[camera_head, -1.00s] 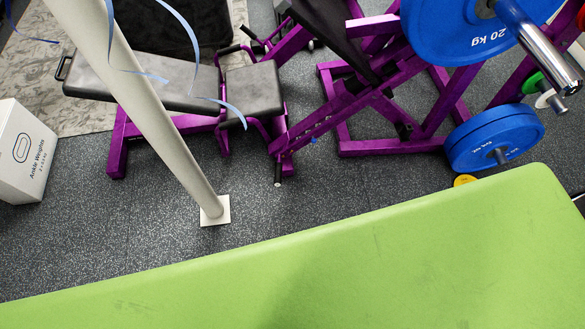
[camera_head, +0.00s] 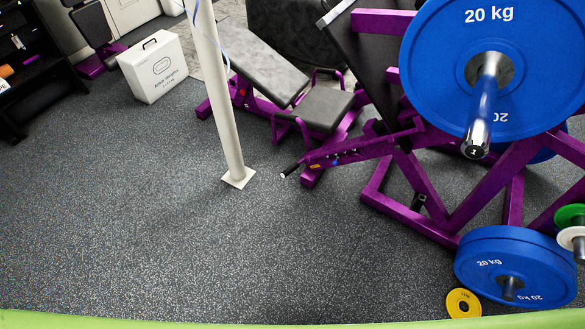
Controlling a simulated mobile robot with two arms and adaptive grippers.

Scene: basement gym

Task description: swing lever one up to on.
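I see no switch panel and no lever that I can make out as lever one in the head view. A purple bench-press machine has a short bar with a dark grip (camera_head: 290,170) sticking out low at its front; I cannot tell whether it is a lever of the task. Neither my left nor my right gripper shows in the view.
A white post (camera_head: 222,110) stands on the speckled floor (camera_head: 150,230). A purple rack holds a blue 20 kg plate (camera_head: 430,65); more plates (camera_head: 515,265) sit low at right. A grey bench (camera_head: 262,60) and a white box (camera_head: 153,68) stand behind. A green surface (camera_head: 60,320) edges the bottom.

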